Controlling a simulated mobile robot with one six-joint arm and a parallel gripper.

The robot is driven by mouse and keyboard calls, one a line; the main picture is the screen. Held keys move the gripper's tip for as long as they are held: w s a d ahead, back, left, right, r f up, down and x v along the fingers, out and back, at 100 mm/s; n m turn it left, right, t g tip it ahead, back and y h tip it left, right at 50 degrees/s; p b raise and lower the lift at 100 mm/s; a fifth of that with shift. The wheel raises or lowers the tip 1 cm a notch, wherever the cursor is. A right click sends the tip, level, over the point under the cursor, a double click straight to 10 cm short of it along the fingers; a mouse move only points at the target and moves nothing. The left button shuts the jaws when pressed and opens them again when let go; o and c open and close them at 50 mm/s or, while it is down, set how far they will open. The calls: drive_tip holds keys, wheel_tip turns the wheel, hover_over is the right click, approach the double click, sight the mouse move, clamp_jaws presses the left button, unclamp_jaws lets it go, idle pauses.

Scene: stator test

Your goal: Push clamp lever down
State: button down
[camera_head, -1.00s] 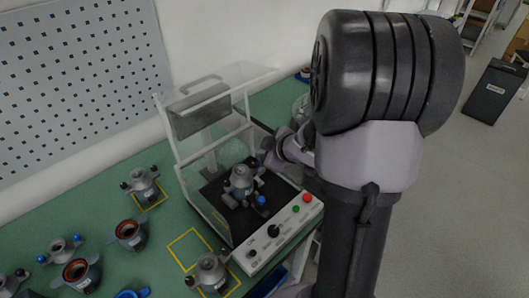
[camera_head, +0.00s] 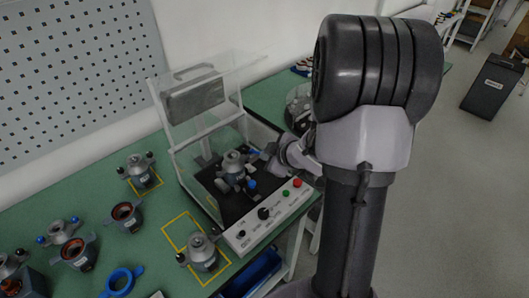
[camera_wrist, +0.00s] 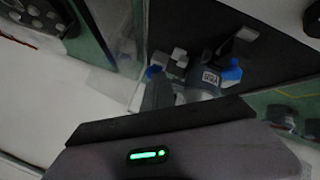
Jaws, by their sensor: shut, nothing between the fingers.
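A grey stator (camera_head: 233,166) with blue caps stands in the open test box. It also shows in the wrist view (camera_wrist: 203,78), with a white label and blue parts. My gripper (camera_head: 267,159) reaches into the box from the right, close beside the stator; its fingers are shut and empty. In the wrist view the dark gripper edge (camera_wrist: 160,122) crosses below the stator. I cannot clearly make out the clamp lever; a small dark piece with a light end (camera_wrist: 245,34) near the stator may be it. I cannot tell whether the gripper touches anything.
The test box's clear lid (camera_head: 228,82) is raised. Its front panel (camera_head: 254,233) carries a knob and red and green buttons. Several stators stand on the green table to the left, one (camera_head: 202,252) in a yellow marked square. A blue ring (camera_head: 121,281) lies in front.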

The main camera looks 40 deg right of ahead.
drive_tip(key=shift+s+f, duration=0.1)
drive_tip(key=shift+f, duration=0.15)
idle(0.3)
drive_tip(key=shift+a, duration=0.1)
